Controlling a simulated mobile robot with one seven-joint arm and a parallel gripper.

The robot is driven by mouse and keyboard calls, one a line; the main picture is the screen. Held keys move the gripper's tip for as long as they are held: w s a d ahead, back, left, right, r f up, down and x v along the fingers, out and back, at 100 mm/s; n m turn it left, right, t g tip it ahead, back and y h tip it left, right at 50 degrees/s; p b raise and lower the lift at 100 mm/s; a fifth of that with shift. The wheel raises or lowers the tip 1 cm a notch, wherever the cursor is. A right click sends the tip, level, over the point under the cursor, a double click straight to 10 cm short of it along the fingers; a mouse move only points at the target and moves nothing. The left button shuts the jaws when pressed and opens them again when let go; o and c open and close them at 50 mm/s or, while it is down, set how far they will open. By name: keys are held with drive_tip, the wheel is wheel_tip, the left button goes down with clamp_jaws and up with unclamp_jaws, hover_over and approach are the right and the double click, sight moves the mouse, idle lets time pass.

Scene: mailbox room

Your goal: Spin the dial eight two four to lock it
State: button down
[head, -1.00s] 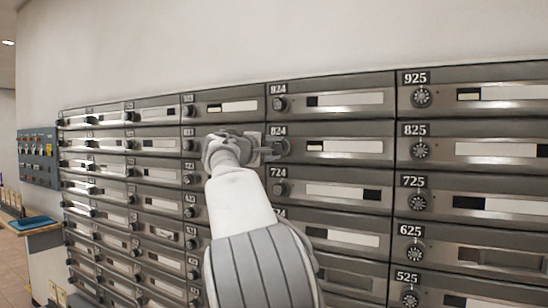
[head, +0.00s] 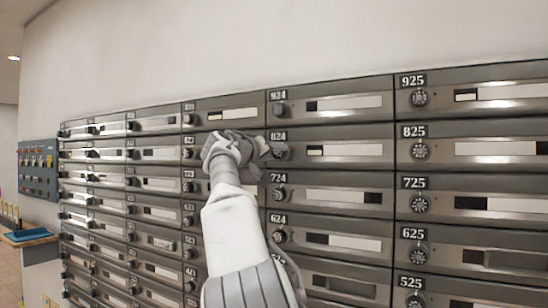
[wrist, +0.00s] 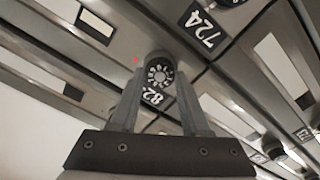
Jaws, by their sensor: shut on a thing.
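The dial of mailbox 824 shows in the wrist view (wrist: 160,72) as a round dark knob with light marks, next to a partly covered 824 label (wrist: 153,96). In the head view the 824 label (head: 279,136) sits above the dial (head: 281,152), which my gripper partly hides. My gripper (head: 266,150) reaches it from the left. In the wrist view my gripper's two fingers (wrist: 160,85) stand on either side of the dial, shut on it. The 824 door (head: 345,150) is flush with its neighbours.
Door 924 (head: 345,103) is above and door 724 (head: 340,197) below, each with its own dial. The column with 825 (head: 421,151) is to the right. A blue-grey panel (head: 38,168) and a small shelf (head: 28,236) are at the far left.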

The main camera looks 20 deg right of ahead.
drive_tip(key=m, duration=0.3)
drive_tip(key=shift+f+m+b, duration=0.1)
drive_tip(key=shift+m+b, duration=0.2)
drive_tip(key=shift+b, duration=0.05)
drive_tip(key=shift+m, duration=1.9)
drive_tip(key=shift+b, duration=0.3)
drive_tip(key=shift+c, duration=1.9)
unclamp_jaws()
drive_tip(key=shift+s+a, duration=0.1)
drive_tip(key=shift+s+a+b, duration=0.15)
drive_tip(key=shift+a+b, duration=0.1)
drive_tip(key=shift+b, duration=0.05)
drive_tip(key=b+v, duration=0.6)
drive_tip(key=v, duration=1)
drive_tip(key=shift+s+a, duration=0.2)
drive_tip(key=shift+s, duration=0.05)
